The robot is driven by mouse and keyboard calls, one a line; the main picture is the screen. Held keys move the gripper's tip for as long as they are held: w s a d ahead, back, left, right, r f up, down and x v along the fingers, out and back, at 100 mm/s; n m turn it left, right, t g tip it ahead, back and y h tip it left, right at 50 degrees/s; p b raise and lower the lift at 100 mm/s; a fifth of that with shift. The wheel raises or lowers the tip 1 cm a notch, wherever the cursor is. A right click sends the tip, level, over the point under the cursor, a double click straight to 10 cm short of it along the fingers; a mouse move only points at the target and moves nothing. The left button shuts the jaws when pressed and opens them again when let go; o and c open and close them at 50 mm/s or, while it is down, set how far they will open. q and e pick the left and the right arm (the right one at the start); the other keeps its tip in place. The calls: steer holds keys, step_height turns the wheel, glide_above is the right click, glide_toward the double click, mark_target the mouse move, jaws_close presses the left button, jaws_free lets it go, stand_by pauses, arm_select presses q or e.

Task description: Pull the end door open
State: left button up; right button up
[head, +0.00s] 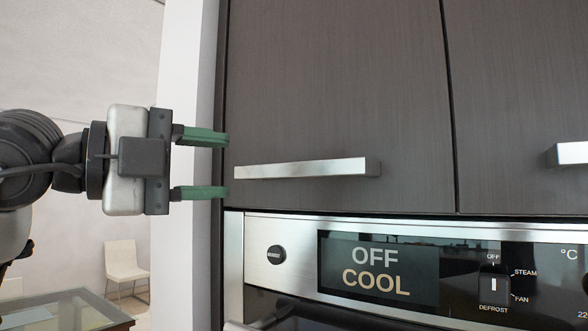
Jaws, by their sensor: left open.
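A dark wood-grain cabinet door (335,85) fills the upper middle of the head view and looks closed. Its flat silver bar handle (305,169) runs level along the lower part of the door. My left gripper (226,165) comes in from the left with its two green fingers apart, one above the other. The fingertips are near the door's left edge, just left of the handle's left end, and nothing is between them. Whether they touch the door cannot be told. My right gripper is not in view.
A second dark door (515,80) with its own handle (570,154) is at the right. Below is an oven panel (290,228) with a display (376,268) reading OFF COOL. A glass table (70,312) and a white chair (126,262) stand at the lower left.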

mark_target(286, 171)
arm_select(q)
steer(key=p+x, duration=0.4)
steer(key=x, duration=0.5)
steer(key=shift+w+d+r+p, duration=0.15)
steer(key=shift+w+p, duration=0.05)
steer(key=shift+p, duration=0.15)
steer(key=shift+w+d, duration=0.4)
steer(key=shift+d, duration=0.15)
steer(key=shift+c, duration=0.4)
jaws_close()
